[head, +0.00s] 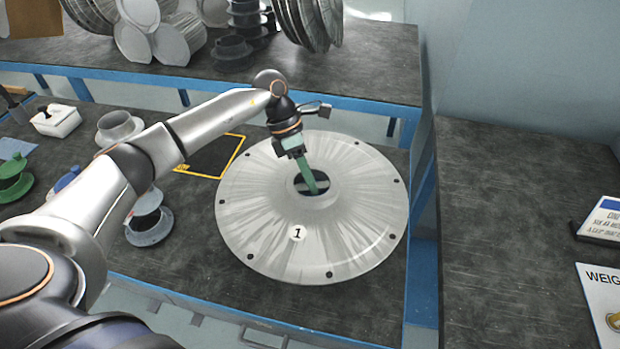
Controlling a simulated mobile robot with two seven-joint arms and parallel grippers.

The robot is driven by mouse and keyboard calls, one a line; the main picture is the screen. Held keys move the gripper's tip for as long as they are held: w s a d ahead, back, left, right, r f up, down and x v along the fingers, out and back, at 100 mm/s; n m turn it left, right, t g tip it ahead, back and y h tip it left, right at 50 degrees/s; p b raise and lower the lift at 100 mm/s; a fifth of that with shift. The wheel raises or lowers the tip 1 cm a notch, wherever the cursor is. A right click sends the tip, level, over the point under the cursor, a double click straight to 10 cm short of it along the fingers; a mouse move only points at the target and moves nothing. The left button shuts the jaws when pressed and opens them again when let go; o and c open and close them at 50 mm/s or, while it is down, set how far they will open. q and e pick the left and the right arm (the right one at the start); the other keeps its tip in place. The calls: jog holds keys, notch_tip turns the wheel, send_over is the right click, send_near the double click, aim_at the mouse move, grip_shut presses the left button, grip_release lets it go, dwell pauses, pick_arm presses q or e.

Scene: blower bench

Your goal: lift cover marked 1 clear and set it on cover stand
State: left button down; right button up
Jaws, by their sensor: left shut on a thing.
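The cover marked 1 (345,225) is a large pale metal disc with small dark holes around its rim and an open hole in its middle. It lies about level at the right of the near bench; whether it touches what is below is hard to tell. My left gripper (317,188) points down into the central hole, its green fingers shut on the cover there. The fingertips are partly hidden inside the hole. I cannot pick out the cover stand for certain. My right gripper is not in view.
A yellow-outlined dark square (237,150) lies behind and left of the cover. Spools and a white box (57,121) stand at the left. A back bench (380,65) holds discs and dark flanged parts. The right-hand bench (505,210) is mostly bare, with signs at its right.

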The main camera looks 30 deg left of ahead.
pick_arm(q)
jog(key=shift+w+f+b, duration=0.1)
jog(key=shift+f+b, duration=0.5)
jog(key=shift+b, duration=0.05)
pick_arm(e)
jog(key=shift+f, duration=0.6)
